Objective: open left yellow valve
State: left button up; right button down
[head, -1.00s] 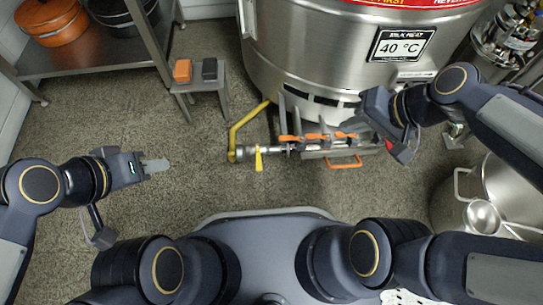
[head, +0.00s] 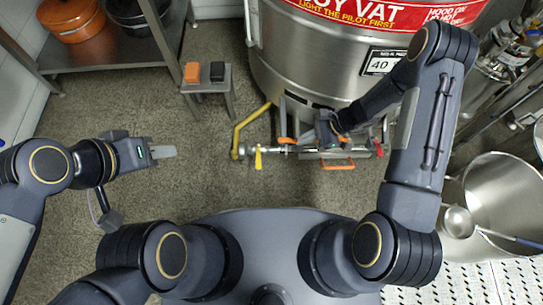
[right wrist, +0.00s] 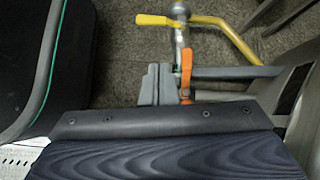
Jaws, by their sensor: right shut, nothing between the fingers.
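The left yellow valve has a small yellow handle (head: 258,158), hanging near the left end of the metal pipe below the vat. The handle also shows at the top of the right wrist view (right wrist: 160,19). My right gripper (head: 322,140) is shut and empty, over the orange handles to the right of the yellow handle. Its grey fingers (right wrist: 158,85) show in the right wrist view, beside an orange handle (right wrist: 186,70) and apart from the yellow one. My left gripper (head: 163,153) is over bare floor, far left of the valve; its fingers look like one piece from here.
A bent yellow pipe (head: 238,135) rises left of the valve toward the steel vat (head: 320,65). A small grey stool (head: 208,80) carries an orange and a black block. A large pot (head: 505,190) stands at right. Floor left of the valve is clear.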

jog(key=shift+m, duration=0.6)
jog(key=f, duration=0.1)
jog(key=s+f, duration=0.1)
jog(key=f, duration=0.2)
jog(key=shift+s+a+f, duration=0.15)
jog(key=shift+s+a, duration=0.15)
jog(key=shift+a, duration=0.1)
jog(key=shift+a, duration=0.1)
jog(key=b, duration=0.4)
send_near(258, 162)
notch_tip(258, 162, down, 6)
jog(key=a, duration=0.3)
jog(key=shift+w, duration=0.1)
